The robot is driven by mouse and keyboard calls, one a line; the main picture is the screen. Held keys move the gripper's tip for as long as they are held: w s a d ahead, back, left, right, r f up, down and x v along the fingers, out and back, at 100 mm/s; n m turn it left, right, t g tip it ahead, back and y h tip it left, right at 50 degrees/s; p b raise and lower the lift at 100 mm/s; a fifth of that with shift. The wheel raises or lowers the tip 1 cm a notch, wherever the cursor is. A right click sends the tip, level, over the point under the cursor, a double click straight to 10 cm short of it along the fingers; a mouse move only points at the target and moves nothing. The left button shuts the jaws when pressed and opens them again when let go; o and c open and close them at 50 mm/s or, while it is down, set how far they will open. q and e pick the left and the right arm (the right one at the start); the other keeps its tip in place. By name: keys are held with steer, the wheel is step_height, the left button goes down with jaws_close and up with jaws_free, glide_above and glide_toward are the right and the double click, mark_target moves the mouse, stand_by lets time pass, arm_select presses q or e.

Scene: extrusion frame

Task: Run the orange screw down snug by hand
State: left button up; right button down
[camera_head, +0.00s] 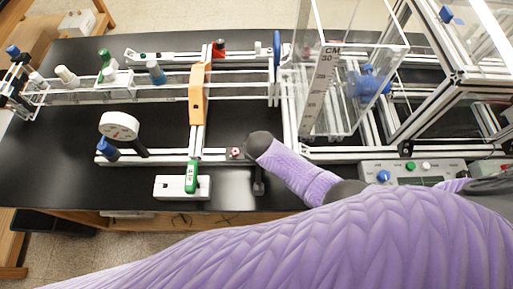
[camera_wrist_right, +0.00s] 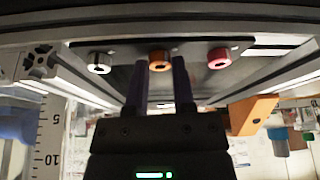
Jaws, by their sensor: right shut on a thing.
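The orange screw (camera_wrist_right: 159,59) shows in the right wrist view as the middle one of three in a row on a dark plate (camera_wrist_right: 190,47). My right gripper (camera_wrist_right: 163,66) is shut on its head, one finger at each side. How far the screw is seated cannot be told. A silver screw (camera_wrist_right: 99,63) is to its left and a pink screw (camera_wrist_right: 218,58) to its right. In the head view my purple right arm hides the orange screw; a pink-red screw head (camera_head: 235,153) shows just left of the arm's dark end. My left gripper is not in view.
Aluminium rails (camera_wrist_right: 75,75) run close around the plate. An orange bracket (camera_head: 197,97) crosses the frame to the left. A round white dial (camera_head: 119,125), a green-tagged white block (camera_head: 169,187) and a clear tank (camera_head: 345,85) stand nearby.

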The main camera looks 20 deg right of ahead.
steer(key=shift+w+r, duration=0.2)
steer(key=shift+c, duration=2.2)
jaws_free()
steer(key=shift+s+f, duration=0.1)
steer(key=p+v, duration=0.5)
steer(key=v, duration=0.5)
steer(key=shift+s+f, duration=0.1)
